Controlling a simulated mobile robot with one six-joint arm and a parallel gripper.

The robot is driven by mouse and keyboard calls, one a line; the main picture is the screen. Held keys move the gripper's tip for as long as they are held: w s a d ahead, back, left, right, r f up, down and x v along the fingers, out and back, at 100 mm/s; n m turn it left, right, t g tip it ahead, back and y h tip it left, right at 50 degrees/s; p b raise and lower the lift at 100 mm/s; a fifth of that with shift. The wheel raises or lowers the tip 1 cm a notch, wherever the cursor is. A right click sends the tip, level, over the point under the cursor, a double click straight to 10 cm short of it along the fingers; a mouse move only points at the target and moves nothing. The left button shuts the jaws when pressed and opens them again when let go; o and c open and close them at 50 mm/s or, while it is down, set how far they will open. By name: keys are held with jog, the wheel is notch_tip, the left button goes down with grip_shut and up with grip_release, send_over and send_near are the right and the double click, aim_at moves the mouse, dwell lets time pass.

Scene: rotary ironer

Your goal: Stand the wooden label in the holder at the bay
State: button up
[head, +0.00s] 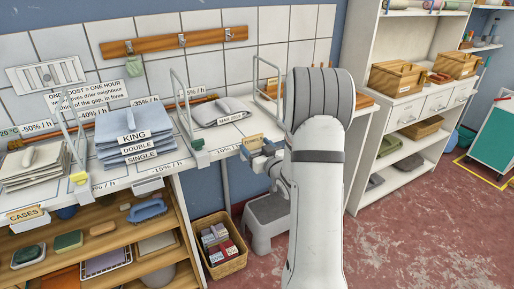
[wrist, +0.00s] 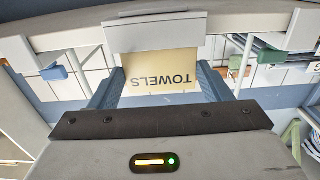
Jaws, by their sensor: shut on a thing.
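The wooden label (wrist: 160,76) is a pale tan plate reading TOWELS, upside down in the wrist view. My gripper (wrist: 162,88) is shut on it, with one blue finger at each side edge. A pale grey holder (wrist: 155,34) on the shelf edge covers the label's far edge in the wrist view. I cannot tell whether the label sits inside the holder or only behind or against it. In the head view the label (head: 253,142) shows small at the shelf's front edge, beside my gripper (head: 263,155). My arm hides part of that bay.
Blue folded linen (head: 130,138) and a grey folded pile (head: 220,111) lie on the shelf between wire dividers. A CASES label (head: 27,213) stands at the left front. A basket (head: 220,245) and grey step stool (head: 268,218) are below.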

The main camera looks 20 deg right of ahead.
jog(key=shift+f+b, duration=0.95)
jog(key=shift+b, duration=0.1)
jog(key=o, duration=1.1)
jog(key=shift+s, duration=0.1)
jog(key=s, duration=0.7)
jog(key=shift+s+d+b, duration=0.25)
jog(key=shift+s+b, duration=0.05)
jog(key=shift+s, duration=0.05)
